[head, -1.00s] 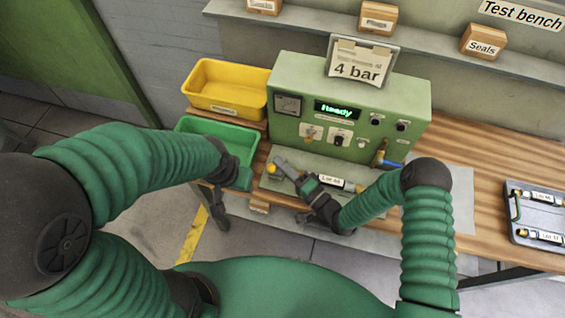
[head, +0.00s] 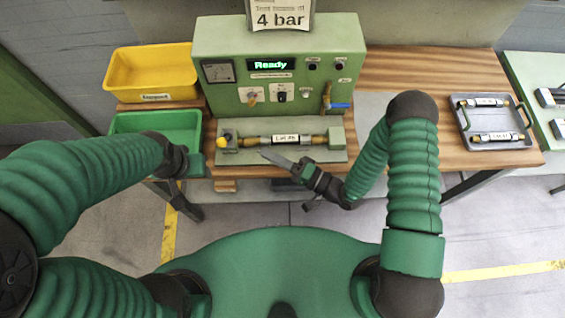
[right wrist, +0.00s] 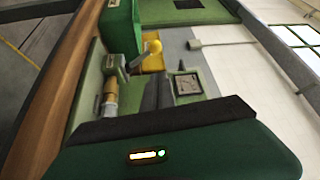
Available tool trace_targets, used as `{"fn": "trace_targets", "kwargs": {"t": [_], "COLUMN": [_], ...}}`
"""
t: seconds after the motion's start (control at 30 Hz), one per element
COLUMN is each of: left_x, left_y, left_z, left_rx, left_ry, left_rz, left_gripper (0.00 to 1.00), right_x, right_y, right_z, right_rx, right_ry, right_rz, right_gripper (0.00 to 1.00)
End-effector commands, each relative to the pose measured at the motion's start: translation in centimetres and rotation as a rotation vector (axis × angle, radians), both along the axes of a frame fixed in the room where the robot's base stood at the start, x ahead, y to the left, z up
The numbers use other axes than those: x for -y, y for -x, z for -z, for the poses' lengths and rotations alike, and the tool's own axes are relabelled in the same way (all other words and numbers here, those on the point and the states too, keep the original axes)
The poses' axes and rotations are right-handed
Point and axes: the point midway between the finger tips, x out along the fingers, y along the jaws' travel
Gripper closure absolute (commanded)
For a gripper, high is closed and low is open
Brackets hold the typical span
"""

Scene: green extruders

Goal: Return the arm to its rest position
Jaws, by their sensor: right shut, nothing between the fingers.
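My right gripper (head: 268,156) is shut and empty. Its tips hover in front of the test fixture (head: 330,155), apart from the part labelled "Lot 46" (head: 285,140), which lies in that fixture. The fixture's lever has a yellow knob (head: 222,142), seen also in the right wrist view (right wrist: 153,47). My right forearm bends down to the gripper from the right. My left gripper (head: 194,163) is beside the green bin, mostly hidden behind its wrist, so its jaws cannot be made out.
The green tester (head: 225,100) reads "Ready". A yellow bin (head: 150,93) and a green bin (head: 128,122) stand left of it. A tray (head: 470,122) with labelled parts lies on the right of the wooden bench (head: 430,72). Floor in front is clear.

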Motion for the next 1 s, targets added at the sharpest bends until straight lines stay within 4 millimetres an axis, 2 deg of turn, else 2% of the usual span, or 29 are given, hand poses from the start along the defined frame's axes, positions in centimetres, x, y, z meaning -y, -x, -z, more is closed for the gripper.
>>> {"fn": "trace_targets", "kwargs": {"t": [0.13,0.37,0.47,0.57,0.67,0.7,0.8,0.87,0.9,1.0], "left_x": [0.0,0.0,0.0,0.0,0.0,0.0,0.0,0.0,0.0,0.0], "left_y": [0.0,0.0,0.0,0.0,0.0,0.0,0.0,0.0,0.0,0.0], "left_z": [0.9,1.0,1.0,1.2,1.4,1.6,1.8,2.0,2.0,2.2], "left_rx": [0.000,0.000,0.000,0.000,0.000,0.000,0.000,0.000,0.000,0.000], "left_ry": [0.000,0.000,0.000,0.000,0.000,0.000,0.000,0.000,0.000,0.000], "left_rz": [0.000,0.000,0.000,0.000,0.000,0.000,0.000,0.000,0.000,0.000], "left_gripper": [0.51,0.51,0.51,0.51,0.51,0.51,0.51,0.51,0.51,0.51], "right_x": [2.4,3.4,3.4,4.1,7.3,9.4,14.9,17.9,19.5,21.4], "right_y": [1.4,2.1,1.5,-0.7,-4.1,-5.2,-6.1,-5.2,-4.0,0.3], "right_z": [0.5,0.3,0.7,2.4,4.1,4.3,3.1,1.5,0.3,-2.5], "right_rx": [-0.001,0.001,0.015,0.063,0.108,0.109,0.051,-0.019,-0.078,-0.229], "right_ry": [0.000,-0.001,0.063,0.316,0.723,0.891,1.244,1.404,1.486,1.590], "right_rz": [0.001,0.000,0.001,0.011,0.039,0.051,0.074,0.075,0.067,0.017], "right_gripper": [1.00,1.00,1.00,1.00,1.00,1.00,1.00,1.00,1.00,1.00]}}
